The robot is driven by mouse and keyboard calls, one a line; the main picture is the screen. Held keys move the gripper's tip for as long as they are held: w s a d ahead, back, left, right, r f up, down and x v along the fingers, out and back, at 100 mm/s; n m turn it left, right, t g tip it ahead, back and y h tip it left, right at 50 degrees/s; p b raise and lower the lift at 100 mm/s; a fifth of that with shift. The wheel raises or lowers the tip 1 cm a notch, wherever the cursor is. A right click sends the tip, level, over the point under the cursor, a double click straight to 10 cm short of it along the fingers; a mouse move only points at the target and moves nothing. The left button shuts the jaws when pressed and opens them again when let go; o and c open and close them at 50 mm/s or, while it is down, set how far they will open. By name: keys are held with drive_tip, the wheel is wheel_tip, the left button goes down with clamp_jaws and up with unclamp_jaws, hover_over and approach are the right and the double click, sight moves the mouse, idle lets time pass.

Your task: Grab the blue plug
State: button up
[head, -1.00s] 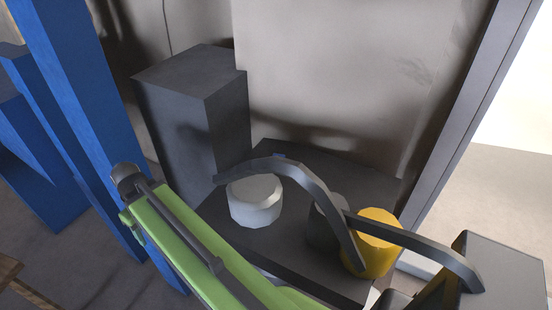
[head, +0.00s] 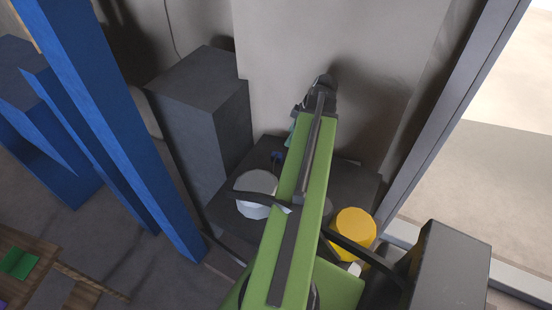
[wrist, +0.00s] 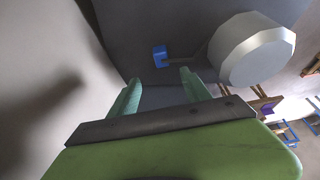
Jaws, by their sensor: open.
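The small blue plug (wrist: 160,56) shows in the wrist view on the dark grey surface, just beyond and between my fingertips, not between the fingers. A thin dark stem runs from it toward the large grey knob. My gripper (wrist: 160,76) is open and empty, its two green fingers apart. In the head view, the blue plug (head: 277,156) is a small spot on the dark platform, just left of my green arm. The arm hides most of the gripper there.
A white-grey knob (head: 256,190) stands close to the plug, and a yellow cylinder (head: 352,234) stands to the right. A dark grey block (head: 205,120) rises at left. A metal wall backs the platform. A blue post (head: 110,120) stands further left.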

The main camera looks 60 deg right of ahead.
sight(274, 160)
drive_tip(key=b+x, duration=1)
drive_tip(key=x, duration=0.2)
drive_tip(key=shift+s+f+b, duration=0.1)
drive_tip(key=shift+s+b, duration=0.1)
drive_tip(key=shift+b, duration=0.15)
drive_tip(key=shift+w+f, duration=0.1)
drive_tip(key=shift+f, duration=0.05)
drive_tip(key=b+x, duration=0.5)
drive_tip(key=shift+a, duration=0.15)
drive_tip(key=shift+c, duration=0.2)
clamp_jaws()
